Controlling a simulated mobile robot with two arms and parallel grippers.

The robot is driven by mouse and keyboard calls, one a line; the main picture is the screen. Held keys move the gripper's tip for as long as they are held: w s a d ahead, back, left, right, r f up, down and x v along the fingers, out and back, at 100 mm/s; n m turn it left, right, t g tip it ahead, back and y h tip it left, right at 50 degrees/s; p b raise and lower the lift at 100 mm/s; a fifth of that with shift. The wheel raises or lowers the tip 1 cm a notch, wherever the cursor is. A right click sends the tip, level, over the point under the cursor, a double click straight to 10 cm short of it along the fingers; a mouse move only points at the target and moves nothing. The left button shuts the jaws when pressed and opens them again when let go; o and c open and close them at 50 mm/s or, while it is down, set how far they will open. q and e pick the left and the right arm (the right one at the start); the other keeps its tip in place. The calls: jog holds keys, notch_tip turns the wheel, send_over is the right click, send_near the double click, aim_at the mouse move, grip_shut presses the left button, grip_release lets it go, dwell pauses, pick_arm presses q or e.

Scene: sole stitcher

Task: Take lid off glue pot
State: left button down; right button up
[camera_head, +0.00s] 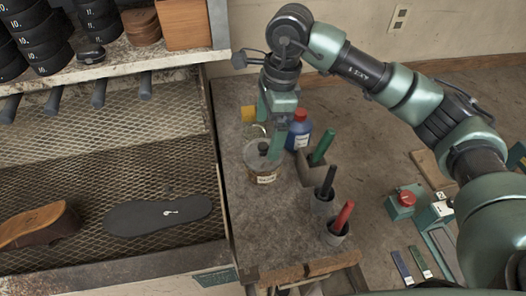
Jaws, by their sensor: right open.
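The glue pot (263,176) is a squat jar with amber contents and a pale label, standing on the grey bench. Its lid (252,154) sits on top, with a dark knob (264,147) in the middle. My right gripper (268,142) points down over the pot with its jaws apart at the knob. One green finger hangs just right of the knob and hides part of the lid. Whether it touches the knob I cannot tell. My left gripper is out of view.
A blue bottle (299,133) with a red cap stands close behind the pot on the right. Green, black and red handled tools (343,216) stand in holders to the right. A mesh rack with a dark sole (158,214) lies left.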

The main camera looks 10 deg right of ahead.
aim_at(263, 145)
jog(key=f+p, duration=0.1)
jog(key=f, duration=0.1)
jog(key=a+f+p, duration=0.1)
jog(key=f, duration=0.1)
jog(key=shift+f+p, duration=0.2)
jog(key=shift+p, duration=0.2)
jog(key=shift+a+f, duration=0.1)
jog(key=shift+f, duration=0.4)
jog(key=c, duration=0.9)
jog(key=shift+c, duration=0.3)
jog(key=shift+r, duration=0.1)
notch_tip(263, 145, up, 20)
jog(key=b, duration=0.5)
